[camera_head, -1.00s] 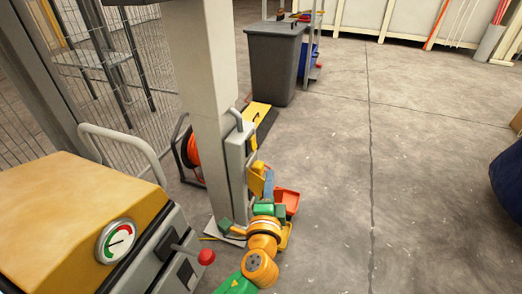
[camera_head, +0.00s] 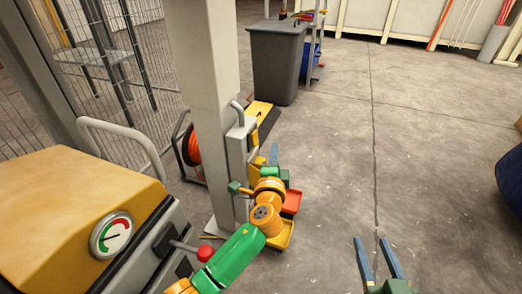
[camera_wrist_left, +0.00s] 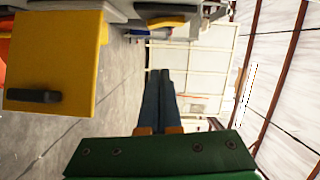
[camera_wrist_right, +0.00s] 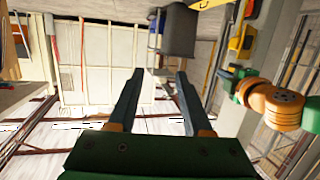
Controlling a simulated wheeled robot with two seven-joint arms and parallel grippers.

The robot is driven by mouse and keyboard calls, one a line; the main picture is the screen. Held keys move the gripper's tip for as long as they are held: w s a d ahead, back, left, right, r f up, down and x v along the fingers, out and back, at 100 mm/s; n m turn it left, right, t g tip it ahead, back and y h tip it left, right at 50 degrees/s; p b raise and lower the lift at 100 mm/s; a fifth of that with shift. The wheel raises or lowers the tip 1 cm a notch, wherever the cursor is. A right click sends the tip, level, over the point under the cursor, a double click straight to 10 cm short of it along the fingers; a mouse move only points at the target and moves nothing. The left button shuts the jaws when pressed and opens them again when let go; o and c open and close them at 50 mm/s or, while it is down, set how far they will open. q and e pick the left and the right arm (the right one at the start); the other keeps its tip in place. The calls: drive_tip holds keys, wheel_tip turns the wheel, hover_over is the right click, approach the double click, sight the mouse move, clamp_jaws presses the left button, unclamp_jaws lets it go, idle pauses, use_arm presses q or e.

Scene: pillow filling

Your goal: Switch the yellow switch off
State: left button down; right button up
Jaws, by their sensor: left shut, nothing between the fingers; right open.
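A grey box (camera_head: 237,150) with a curved handle is fixed to the post, with yellow parts (camera_head: 254,168) at its right side. In the left wrist view a yellow box face (camera_wrist_left: 60,50) with a black handle (camera_wrist_left: 32,96) fills the left side; I take it as the yellow switch. My left gripper (camera_head: 274,154) is shut and empty beside the yellow parts, and its fingers (camera_wrist_left: 160,95) look apart from the yellow face. The switch's position is unclear. My right gripper (camera_head: 378,262) is open and empty over the floor at the lower right.
A yellow machine (camera_head: 70,205) with a gauge and a red knob (camera_head: 205,254) stands at the left. The post (camera_head: 205,90) rises beside my left arm. Red (camera_head: 292,201) and yellow (camera_head: 281,235) bins sit low beyond my arm. The floor at right is mostly clear.

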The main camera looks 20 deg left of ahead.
sight(256, 138)
use_arm(q)
drive_tip(key=a, duration=0.1)
drive_tip(key=w+a, duration=0.1)
drive_tip(key=a, duration=0.2)
drive_tip(key=shift+w+a+f, duration=0.1)
drive_tip(key=shift+w+f, duration=0.05)
drive_tip(key=shift+f, duration=0.1)
use_arm(e)
drive_tip(key=r+t, duration=0.2)
drive_tip(key=r, duration=0.1)
drive_tip(key=r+t+y, duration=0.1)
drive_tip(key=r, duration=0.1)
drive_tip(key=shift+w+a, duration=0.25)
drive_tip(key=shift+a, duration=0.15)
use_arm(q)
drive_tip(key=shift+a+f+m+b, duration=0.15)
drive_tip(key=shift+a+m+b, duration=0.25)
drive_tip(key=shift+m, duration=0.2)
use_arm(e)
wheel_tip(256, 138, up, 2)
drive_tip(key=shift+s+a+r+t+y, duration=0.1)
drive_tip(key=shift+r+t+y, duration=0.15)
drive_tip(key=shift+t, duration=0.35)
